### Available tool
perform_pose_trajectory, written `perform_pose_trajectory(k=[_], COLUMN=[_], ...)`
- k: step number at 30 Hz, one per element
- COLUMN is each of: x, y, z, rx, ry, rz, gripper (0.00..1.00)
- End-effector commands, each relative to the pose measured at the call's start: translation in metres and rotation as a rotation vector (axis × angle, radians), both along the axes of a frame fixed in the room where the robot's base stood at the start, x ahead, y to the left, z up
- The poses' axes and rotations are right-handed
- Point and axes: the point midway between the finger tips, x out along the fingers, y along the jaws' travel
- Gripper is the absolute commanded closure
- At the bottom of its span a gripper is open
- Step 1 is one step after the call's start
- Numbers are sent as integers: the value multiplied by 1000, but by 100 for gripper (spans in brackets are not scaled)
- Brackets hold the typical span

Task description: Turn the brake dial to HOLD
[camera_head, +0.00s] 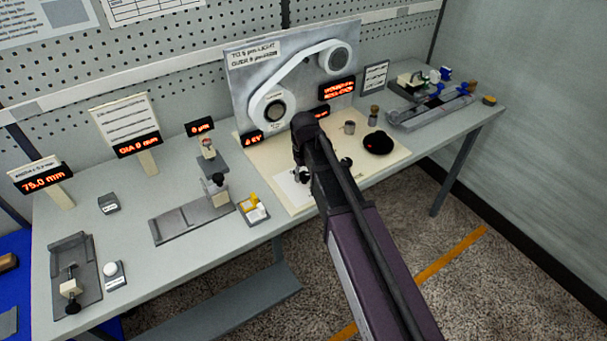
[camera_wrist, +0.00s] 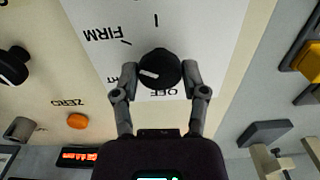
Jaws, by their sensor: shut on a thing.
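The brake dial (camera_wrist: 165,66) is a round black knob with a white pointer mark. It sits on a white label plate (camera_wrist: 207,22) whose words appear upside down in the wrist view. FIRM shows at upper left and OFF just below the dial. Part of another word at left is hidden by a finger, and a tick mark stands above the dial. I cannot read HOLD. The pointer is toward the left, slightly downward. My gripper (camera_wrist: 160,72) has one finger on each side of the dial and is shut on it. In the head view my arm largely hides the dial.
A black knob (camera_wrist: 12,66) and an orange button (camera_wrist: 78,121) marked ZERO lie left in the wrist view. A yellow-topped block (camera_head: 253,209) stands left of my arm on the bench. An upright panel (camera_head: 243,75) with a belt and two wheels stands behind.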

Motion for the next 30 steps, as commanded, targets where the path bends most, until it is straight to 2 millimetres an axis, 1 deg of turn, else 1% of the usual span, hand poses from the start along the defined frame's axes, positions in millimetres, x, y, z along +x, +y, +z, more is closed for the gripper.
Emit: perform_pose_trajectory(k=[1, 30], x=[-4, -4], y=[0, 0], z=[0, 0], rx=[1, -2], ry=[9, 8], rz=[-44, -947], gripper=[91, 91])
